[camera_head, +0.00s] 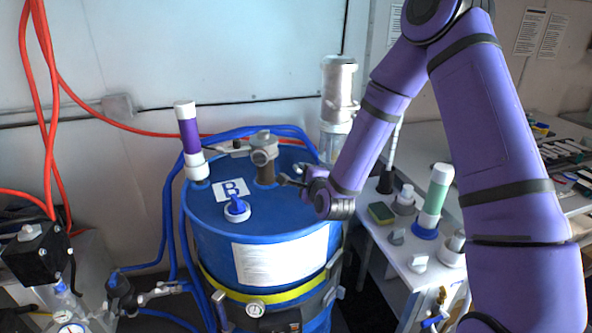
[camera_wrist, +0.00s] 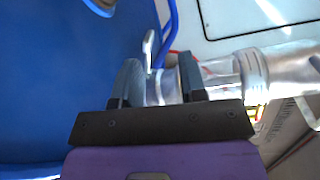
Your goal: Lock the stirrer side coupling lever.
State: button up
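A silver metal coupling (camera_wrist: 160,92) crosses behind my gripper in the wrist view, continuing right into a wider pipe. A pale lever (camera_wrist: 150,48) sticks up from it just beyond the fingertips. My gripper (camera_wrist: 160,78) has its two dark fingers apart, with the coupling showing in the gap. I cannot tell whether they touch it. In the head view my gripper (camera_head: 288,181) is above the right part of the blue drum's (camera_head: 282,213) lid, right of a grey metal fitting (camera_head: 264,152) there. The lever is too small to make out in that view.
A purple-and-white tube (camera_head: 189,135) stands on the drum's left. A round white cap (camera_head: 237,211) with a blue handle lies in front. A grey-white cylinder (camera_head: 338,95) stands behind. A side table (camera_head: 402,258) at right holds several items, including a green-and-white tube (camera_head: 436,195).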

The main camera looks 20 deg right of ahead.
aim_at(297, 171)
jog(key=f+m, duration=0.2)
jog(key=f+m+t+h, duration=0.1)
jog(key=f+m, duration=0.1)
jog(key=shift+s+d, duration=0.15)
jog(key=shift+d, duration=0.05)
jog(key=w, duration=1)
jog(key=shift+w, duration=0.35)
jog(key=shift+c, duration=0.4)
grip_shut()
